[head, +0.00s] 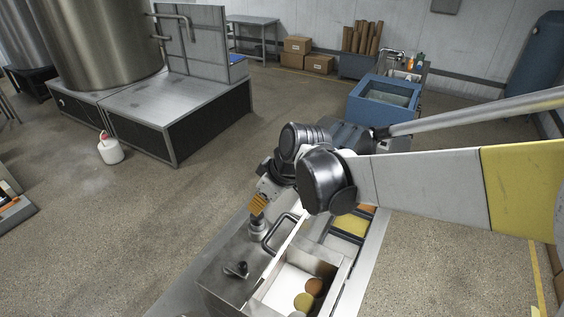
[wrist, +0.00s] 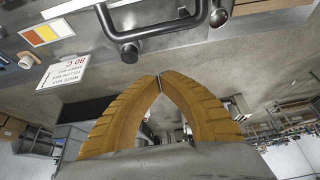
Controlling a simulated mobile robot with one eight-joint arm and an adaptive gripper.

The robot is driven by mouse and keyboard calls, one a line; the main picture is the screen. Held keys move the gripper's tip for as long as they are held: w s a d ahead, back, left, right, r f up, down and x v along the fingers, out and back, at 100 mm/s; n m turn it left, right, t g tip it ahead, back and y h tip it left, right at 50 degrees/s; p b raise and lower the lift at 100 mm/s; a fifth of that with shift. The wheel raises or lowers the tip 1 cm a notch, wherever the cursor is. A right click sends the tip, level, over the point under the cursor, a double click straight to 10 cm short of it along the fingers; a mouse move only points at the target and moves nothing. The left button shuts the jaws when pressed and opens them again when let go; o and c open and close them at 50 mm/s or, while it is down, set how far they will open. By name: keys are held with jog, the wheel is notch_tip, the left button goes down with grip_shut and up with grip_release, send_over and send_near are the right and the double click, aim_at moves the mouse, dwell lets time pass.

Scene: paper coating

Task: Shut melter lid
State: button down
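The steel melter (head: 225,277) stands at the bottom centre of the head view. Its tub is uncovered and shows a pale interior with several round brown and yellow pieces (head: 304,301). A bar handle (head: 280,234) stands on the left side of the tub opening; the lid panel itself is hard to make out there. My gripper (head: 257,204) has orange ribbed fingers and is just beyond and left of the handle. In the wrist view my fingertips (wrist: 160,78) meet with nothing between them. The bar handle (wrist: 150,30) is above them in that picture, apart from the fingers.
A knob (head: 238,268) sits on the melter top. Yellow trays (head: 350,223) lie along the bench behind my arm. A blue tub (head: 384,101) stands farther back. A steel platform (head: 175,105) and a white jug (head: 110,149) are left. Open floor lies between.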

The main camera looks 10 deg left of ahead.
jog(key=d+f, duration=0.1)
jog(key=s+d+f+p, duration=0.1)
jog(key=f, duration=0.1)
jog(key=shift+d, duration=0.25)
jog(key=shift+d, duration=0.15)
